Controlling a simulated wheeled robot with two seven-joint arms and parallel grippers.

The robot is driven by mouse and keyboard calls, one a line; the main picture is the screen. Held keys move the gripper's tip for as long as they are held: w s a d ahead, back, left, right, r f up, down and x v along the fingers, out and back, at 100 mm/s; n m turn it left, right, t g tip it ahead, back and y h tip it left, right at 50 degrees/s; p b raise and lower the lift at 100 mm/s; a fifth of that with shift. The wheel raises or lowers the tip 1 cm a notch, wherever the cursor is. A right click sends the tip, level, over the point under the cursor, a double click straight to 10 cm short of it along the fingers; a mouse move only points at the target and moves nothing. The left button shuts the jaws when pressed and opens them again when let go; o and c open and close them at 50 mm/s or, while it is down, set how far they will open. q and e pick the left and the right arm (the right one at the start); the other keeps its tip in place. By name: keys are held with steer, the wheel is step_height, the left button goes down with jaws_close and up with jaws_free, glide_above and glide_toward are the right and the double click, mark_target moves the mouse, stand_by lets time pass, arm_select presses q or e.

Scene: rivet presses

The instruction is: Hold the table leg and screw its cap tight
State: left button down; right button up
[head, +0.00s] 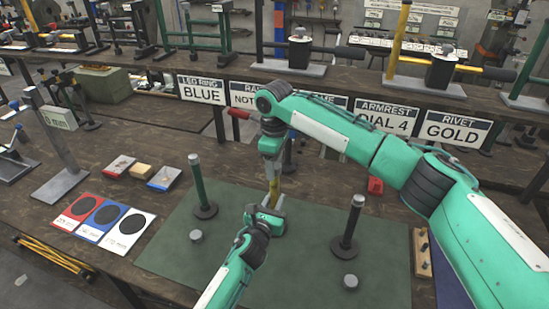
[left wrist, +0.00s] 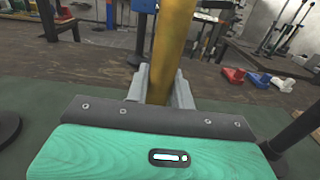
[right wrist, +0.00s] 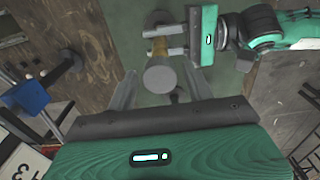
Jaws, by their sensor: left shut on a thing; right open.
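A gold table leg (head: 274,190) stands above the green mat in the head view, between a green leg (head: 199,183) and a black leg (head: 352,218). My left gripper (head: 267,214) is shut on the gold leg low down; the left wrist view shows the leg (left wrist: 172,50) upright between its fingers. My right gripper (head: 271,165) points down over the top of the leg. In the right wrist view a grey round cap (right wrist: 160,76) sits at the leg's top, between the open fingers, with gaps on both sides. I cannot tell how tightly the cap sits.
Two loose grey caps, one left (head: 196,237) and one right (head: 350,282), lie on the green mat (head: 300,275). Red, blue and white cards (head: 126,233) lie to the left. Signs (head: 453,129) and presses line the back shelf. A wooden block with pegs (head: 422,252) is at right.

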steer(key=c, duration=1)
steer(key=o, duration=1.2)
step_height(320, 180, up, 12)
